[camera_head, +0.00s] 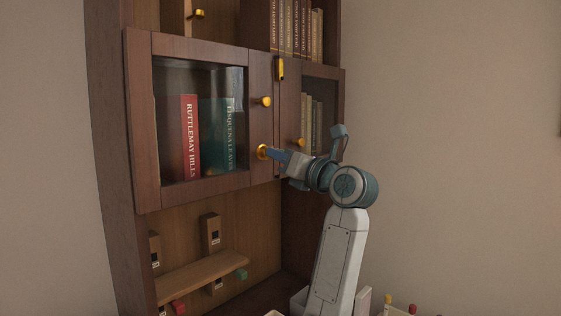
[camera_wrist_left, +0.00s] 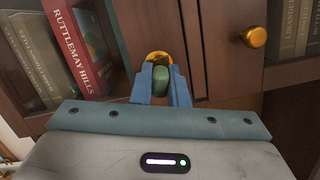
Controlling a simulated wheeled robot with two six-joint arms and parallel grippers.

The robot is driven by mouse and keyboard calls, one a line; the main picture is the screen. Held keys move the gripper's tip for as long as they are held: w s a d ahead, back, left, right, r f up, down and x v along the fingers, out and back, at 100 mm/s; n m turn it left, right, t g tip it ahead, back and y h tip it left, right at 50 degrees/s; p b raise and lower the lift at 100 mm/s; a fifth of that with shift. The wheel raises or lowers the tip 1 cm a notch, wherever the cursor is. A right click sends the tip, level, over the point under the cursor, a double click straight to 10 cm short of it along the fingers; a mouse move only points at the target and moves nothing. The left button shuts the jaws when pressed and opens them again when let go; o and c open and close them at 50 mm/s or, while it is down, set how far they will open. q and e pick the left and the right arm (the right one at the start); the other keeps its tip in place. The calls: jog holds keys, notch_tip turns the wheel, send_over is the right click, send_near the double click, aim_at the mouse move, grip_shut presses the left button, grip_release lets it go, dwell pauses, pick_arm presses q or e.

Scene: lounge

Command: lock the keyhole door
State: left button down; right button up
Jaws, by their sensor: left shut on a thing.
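The keyhole door (camera_head: 144,120) is a dark wood cabinet door with a glass pane, and it looks closed. A gold keyhole ring (camera_head: 262,152) sits low on its right stile, below a gold knob (camera_head: 266,101). My left gripper (camera_head: 270,153) is right at the keyhole. In the left wrist view its blue fingers (camera_wrist_left: 161,84) are shut on a green-headed key (camera_wrist_left: 160,80), in front of the gold ring (camera_wrist_left: 158,57). The key's shaft is hidden, so I cannot tell how deep it sits. My right gripper is not in view.
A neighbouring door with a gold knob (camera_head: 299,142) is to the right. A gold latch (camera_head: 280,69) is above. Below, a wooden shelf (camera_head: 200,276) has a green item (camera_head: 241,274) and a red one (camera_head: 178,307) at its edge. Books stand behind the glass.

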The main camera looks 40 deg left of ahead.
pick_arm(q)
jog(key=shift+f+n, duration=0.2)
jog(key=shift+n, duration=0.1)
jog(key=shift+w+n+g+b, duration=0.1)
jog(key=shift+n+g+b, duration=0.2)
jog(key=shift+n+b, duration=1.45)
jog(key=shift+n, duration=0.05)
jog(key=shift+r, duration=0.1)
jog(key=c, duration=1.6)
grip_release()
jog(key=shift+o, duration=1.3)
jog(key=shift+w+a, duration=0.2)
jog(key=o, duration=0.4)
jog(key=shift+s, duration=0.1)
